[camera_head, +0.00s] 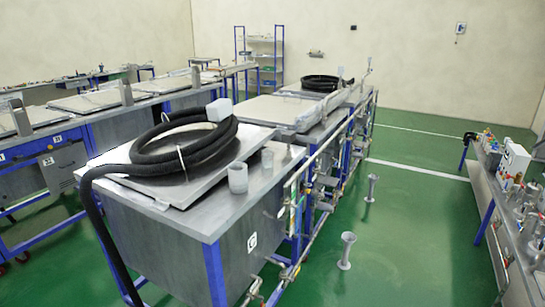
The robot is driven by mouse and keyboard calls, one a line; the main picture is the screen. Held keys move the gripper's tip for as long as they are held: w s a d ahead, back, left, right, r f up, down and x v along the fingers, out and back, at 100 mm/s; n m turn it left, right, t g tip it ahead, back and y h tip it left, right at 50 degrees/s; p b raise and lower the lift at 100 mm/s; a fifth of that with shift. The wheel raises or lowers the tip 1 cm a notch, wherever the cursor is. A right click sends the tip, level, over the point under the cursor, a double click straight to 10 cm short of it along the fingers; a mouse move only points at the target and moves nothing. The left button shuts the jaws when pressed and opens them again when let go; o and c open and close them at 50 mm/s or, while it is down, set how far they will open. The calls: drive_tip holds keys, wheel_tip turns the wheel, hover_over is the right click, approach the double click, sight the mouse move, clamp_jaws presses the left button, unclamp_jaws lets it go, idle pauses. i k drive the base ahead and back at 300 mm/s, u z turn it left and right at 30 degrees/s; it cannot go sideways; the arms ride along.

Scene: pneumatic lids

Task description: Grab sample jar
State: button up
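The nearer one is a translucent whitish jar (237,178). My gripper is not in this view.
A coiled black hose (185,150) with a pale block end (219,110) lies on the lid and hangs down the bench's left. Pipes and valves (290,245) line the bench's right side. Green floor (390,245) is clear, except for grey funnel-topped stands (346,250).

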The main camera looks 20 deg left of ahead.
sight(267, 154)
drive_tip(key=i, duration=3.7)
drive_tip(key=u, duration=1.4)
